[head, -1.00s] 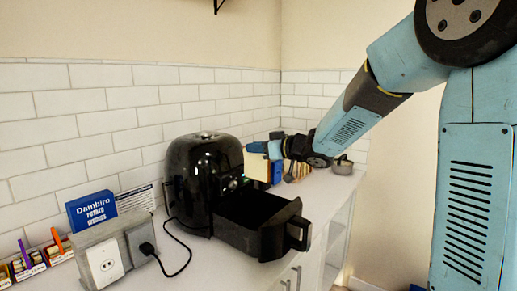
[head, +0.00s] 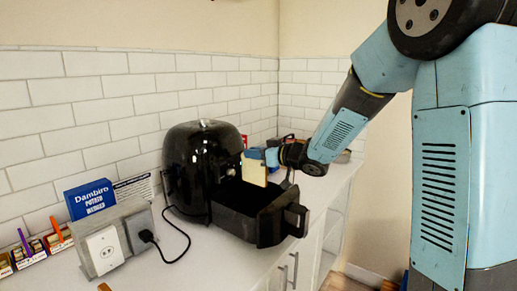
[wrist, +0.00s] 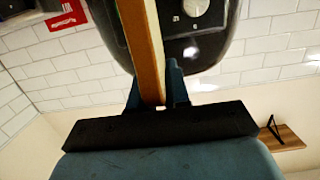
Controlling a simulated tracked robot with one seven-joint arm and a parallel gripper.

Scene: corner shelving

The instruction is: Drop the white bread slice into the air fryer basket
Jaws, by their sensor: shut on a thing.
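The white bread slice (head: 254,170) is held upright by my gripper (head: 270,158), above the back of the open basket in the head view. In the wrist view the slice (wrist: 146,45) shows edge-on with a brown crust, and my gripper (wrist: 160,92) is shut on it. The black air fryer (head: 190,165) stands on the counter. Its basket (head: 262,226) is pulled out toward the right front, with its handle at the front. The basket's floor is dark, and its far end is partly hidden behind the slice.
A grey outlet box (head: 112,240) with a plugged black cord sits left of the fryer, beside a blue potato wedges box (head: 90,200). Small containers (head: 28,252) line the wall at far left. A tiled wall closes off the back.

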